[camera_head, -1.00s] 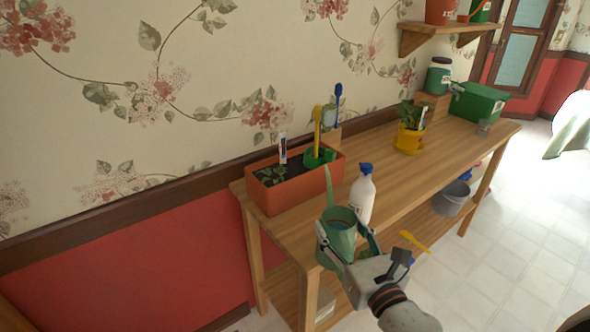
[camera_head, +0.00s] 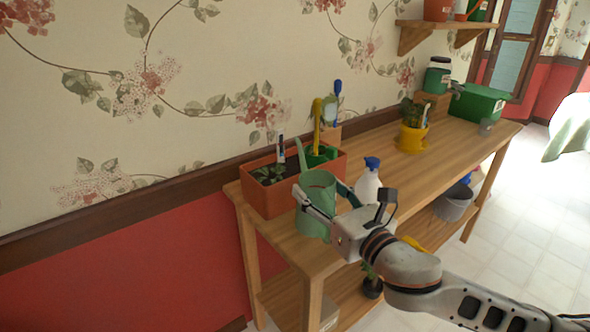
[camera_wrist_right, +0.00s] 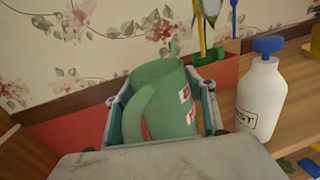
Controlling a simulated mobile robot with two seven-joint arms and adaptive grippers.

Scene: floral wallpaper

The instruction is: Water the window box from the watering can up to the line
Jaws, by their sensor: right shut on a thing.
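The green watering can (camera_head: 316,188) is held by my right gripper (camera_head: 328,212), which is shut on it. The can also shows in the wrist view (camera_wrist_right: 165,95), between the gripper's fingers. It looks near upright at the front right corner of the window box, its spout rising toward the box. The orange window box (camera_head: 268,203) holds dark soil, small green plants and a white marker (camera_head: 281,149). The can hides part of the box's front. In the wrist view, part of the box (camera_wrist_right: 226,72) shows behind the can. The fill line cannot be made out. My left gripper is not in view.
A white bottle with a blue cap (camera_head: 368,180) stands close to the right of the can. A yellow pot with a plant (camera_head: 412,138) and a green bin (camera_head: 478,102) stand farther along the wooden bench (camera_head: 395,165). The bench is clear between bottle and pot.

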